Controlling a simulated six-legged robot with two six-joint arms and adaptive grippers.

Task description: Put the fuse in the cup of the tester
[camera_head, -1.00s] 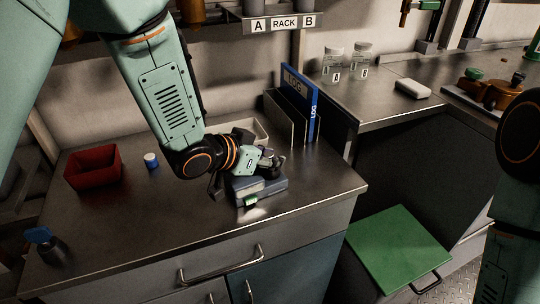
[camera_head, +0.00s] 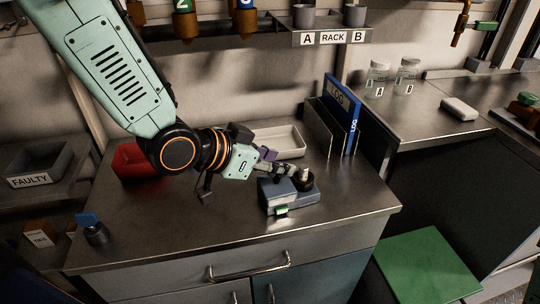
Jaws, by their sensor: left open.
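The tester (camera_head: 289,203) is a blue-grey box with a green tab on its front, near the bench's front edge. Its dark round cup (camera_head: 303,184) is at the back right of the box. A small pale upright piece, which looks like the fuse (camera_head: 305,173), stands in the cup; how deep it sits is hidden. My left gripper (camera_head: 280,166) is open, reaching in from the left, its fingertips just left of the pale piece. I cannot tell whether they touch it. My right gripper is out of view.
A pale tray (camera_head: 286,140) lies behind the gripper. A red bin (camera_head: 128,162) is partly behind my left arm. File holders with a blue log binder (camera_head: 341,112) stand at the back right. A blue-topped object (camera_head: 93,230) stands front left. The bench front is clear.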

